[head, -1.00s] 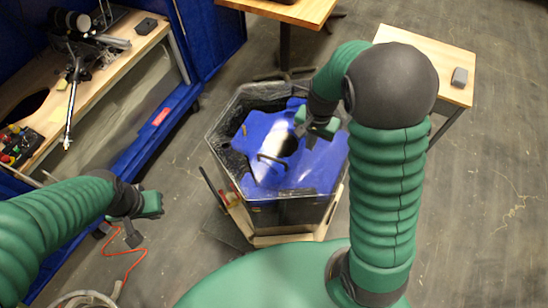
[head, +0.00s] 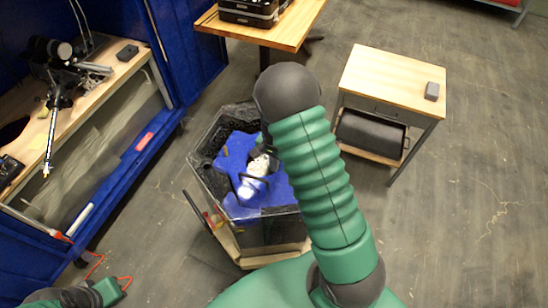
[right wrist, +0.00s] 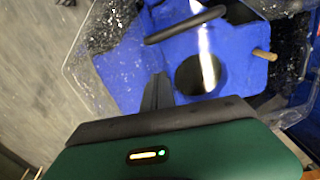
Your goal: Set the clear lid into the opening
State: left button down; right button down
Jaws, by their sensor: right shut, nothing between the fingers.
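The hexagonal tank (head: 203,172) stands on the floor in the middle of the head view, with a blue surface (head: 233,152) inside. In the right wrist view, a round dark opening (right wrist: 197,74) is in the blue surface, with a dark bar handle (right wrist: 186,26) beside it. A clear sheet edge (right wrist: 72,68) shows at the left; I cannot tell whether it is the clear lid or the tank wall. My right gripper (right wrist: 157,90) is shut and empty over the blue surface, left of the opening; its arm partly hides the tank in the head view. My left gripper (head: 112,290) is low at left, its fingers unclear.
A workbench (head: 117,75) with equipment stands at left. A wooden table (head: 262,30) with a black case is behind the tank. A small table (head: 388,75) with a grey block stands to the right. Floor at far right is clear. An orange cable lies near my left gripper.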

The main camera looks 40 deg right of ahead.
aim_at(270, 178)
notch_tip(270, 178, down, 2)
jog(key=shift+s+f, duration=0.1)
jog(key=shift+s, duration=0.05)
jog(key=shift+s+a+f+p, duration=0.1)
jog(key=shift+s+a+p, duration=0.1)
jog(key=shift+a, duration=0.25)
jog(key=shift+s+a+f+p, duration=0.1)
jog(key=shift+s+a+p, duration=0.05)
jog(key=shift+a, duration=0.3)
jog(key=shift+s+a, duration=0.15)
jog(key=shift+a, duration=0.05)
jog(key=shift+s+a, duration=0.2)
jog(key=shift+a, duration=0.1)
jog(key=shift+a+r, duration=0.1)
jog(key=shift+a, duration=0.2)
jog(key=shift+s+a+p, duration=0.25)
jog(key=shift+a+p, duration=0.3)
jog(key=shift+a, duration=0.1)
pick_arm(q)
jog(key=shift+d+r, duration=0.45)
jog(key=shift+r, duration=0.4)
